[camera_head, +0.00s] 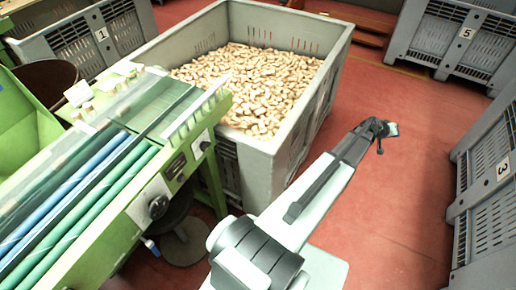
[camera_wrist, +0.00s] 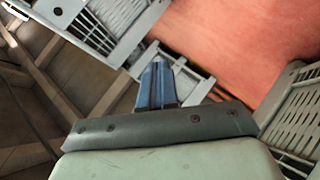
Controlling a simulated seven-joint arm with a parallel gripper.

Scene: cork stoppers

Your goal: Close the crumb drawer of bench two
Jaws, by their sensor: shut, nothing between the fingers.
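My gripper (camera_head: 391,129) is held out over the red floor, to the right of the large grey crate, in the head view. In the wrist view its blue-grey fingers (camera_wrist: 159,66) are together with nothing between them. A green sorting bench (camera_head: 168,150) with rollers stands at the left of the head view, well apart from my gripper. I see no number on it, so I cannot tell if it is bench two. I cannot make out a crumb drawer in either view.
A grey crate (camera_head: 262,150) full of cork stoppers stands between the bench and my arm. Crates marked 1 (camera_head: 92,38), 5 (camera_head: 455,40) and 3 (camera_head: 490,190) stand around the edges. Red floor (camera_head: 410,190) is clear around my gripper.

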